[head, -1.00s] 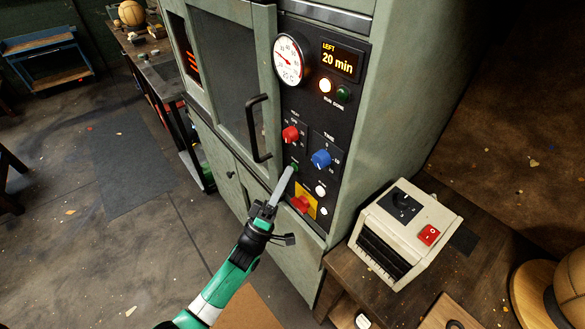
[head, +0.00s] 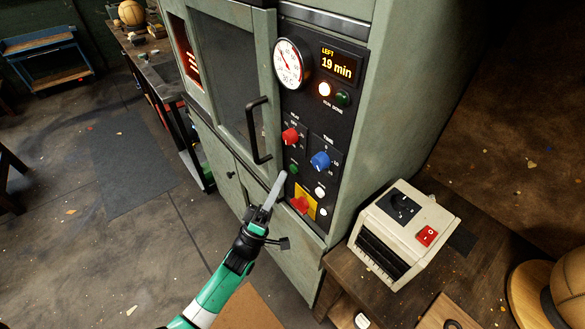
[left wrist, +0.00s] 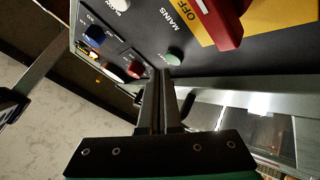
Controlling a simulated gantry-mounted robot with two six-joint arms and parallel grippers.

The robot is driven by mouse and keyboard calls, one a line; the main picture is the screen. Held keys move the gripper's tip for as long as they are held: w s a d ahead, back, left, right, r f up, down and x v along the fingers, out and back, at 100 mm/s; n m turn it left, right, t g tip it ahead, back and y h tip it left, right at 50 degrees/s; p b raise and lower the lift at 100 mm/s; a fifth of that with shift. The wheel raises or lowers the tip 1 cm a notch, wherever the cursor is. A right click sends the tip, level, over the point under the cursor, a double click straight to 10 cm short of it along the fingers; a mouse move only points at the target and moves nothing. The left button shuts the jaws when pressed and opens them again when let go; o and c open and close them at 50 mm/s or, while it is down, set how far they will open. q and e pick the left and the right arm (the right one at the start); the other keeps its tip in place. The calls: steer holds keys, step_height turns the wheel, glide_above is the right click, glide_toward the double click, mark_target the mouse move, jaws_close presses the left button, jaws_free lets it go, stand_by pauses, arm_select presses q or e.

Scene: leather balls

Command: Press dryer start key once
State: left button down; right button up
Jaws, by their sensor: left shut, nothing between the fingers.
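The dryer (head: 350,170) is a grey-green cabinet with a dark control panel. Its green key (head: 293,168) sits low on the panel, below the red knob (head: 290,137); it also shows in the left wrist view (left wrist: 174,55). My left gripper (head: 282,175) is shut and empty. Its fingertips are just below and left of the green key, and look apart from it. The display (head: 338,64) reads "LEFT 19 min". The run lamp (head: 325,89) glows, and the done lamp (head: 342,98) is dark green.
A red mains switch on a yellow plate (head: 311,206) and white buttons (head: 320,191) lie close to the fingers. A blue knob (head: 320,161) is above, and the door handle (head: 256,130) to the left. A cream device (head: 405,235) stands on the right bench.

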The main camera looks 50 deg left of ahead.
arm_select(q)
steer(key=s+p, duration=0.2)
steer(key=s, duration=0.3)
steer(key=shift+d, duration=0.1)
stand_by(0.8)
